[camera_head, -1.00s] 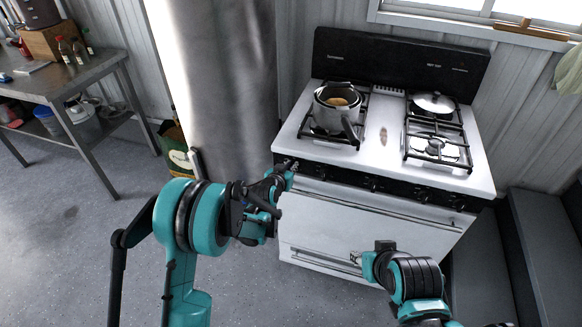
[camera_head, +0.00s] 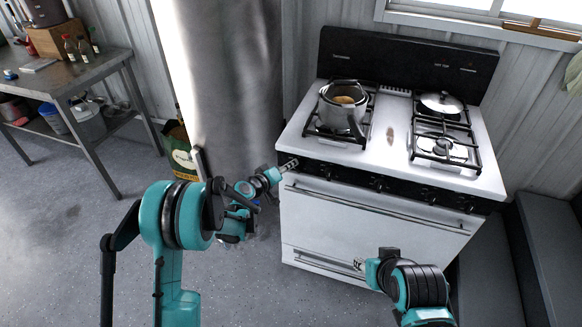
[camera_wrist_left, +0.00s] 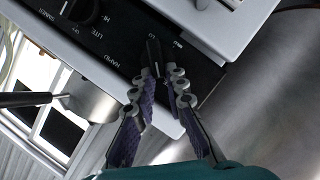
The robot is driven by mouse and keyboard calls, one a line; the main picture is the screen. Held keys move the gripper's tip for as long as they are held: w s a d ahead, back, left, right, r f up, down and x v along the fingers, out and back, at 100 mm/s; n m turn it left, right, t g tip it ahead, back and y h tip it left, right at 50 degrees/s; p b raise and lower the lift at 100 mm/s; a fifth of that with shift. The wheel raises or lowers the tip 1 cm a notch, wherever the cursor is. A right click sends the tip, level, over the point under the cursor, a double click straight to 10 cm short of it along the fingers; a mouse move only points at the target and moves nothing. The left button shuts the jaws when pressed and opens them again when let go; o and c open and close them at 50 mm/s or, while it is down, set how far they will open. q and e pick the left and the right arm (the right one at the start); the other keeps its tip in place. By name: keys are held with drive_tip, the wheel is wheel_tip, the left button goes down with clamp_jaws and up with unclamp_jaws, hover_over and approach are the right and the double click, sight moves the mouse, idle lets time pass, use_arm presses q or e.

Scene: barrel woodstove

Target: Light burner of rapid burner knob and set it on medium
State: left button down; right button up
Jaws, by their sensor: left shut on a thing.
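The white stove (camera_head: 400,150) has a black control panel with several dark knobs along its front edge. My left gripper (camera_head: 291,163) is at the left end of this panel. In the left wrist view, my left gripper (camera_wrist_left: 162,76) is shut on a dark knob (camera_wrist_left: 153,50) beside printed lettering that seems to read RAPID, LITE and HI. Its fingers partly hide the knob, and its setting is unclear. My right gripper (camera_head: 360,265) is in front of the lower oven drawer, and its finger opening is too small to tell. No flame is visible.
A steel pot (camera_head: 342,108) stands on the left burner grate, and a lid (camera_head: 441,102) lies on the right rear one. A large metal cylinder (camera_head: 232,90) stands close left of the stove. A metal table (camera_head: 75,78) is at far left, with open floor before it.

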use_arm(q)
drive_tip(key=shift+f+n, duration=0.1)
drive_tip(key=shift+n, duration=0.4)
drive_tip(key=shift+h, duration=0.3)
drive_tip(key=c, duration=1.5)
unclamp_jaws()
drive_tip(key=shift+w+f, duration=0.1)
drive_tip(key=shift+c, duration=0.2)
drive_tip(key=v, duration=1.2)
drive_tip(key=shift+f, duration=0.1)
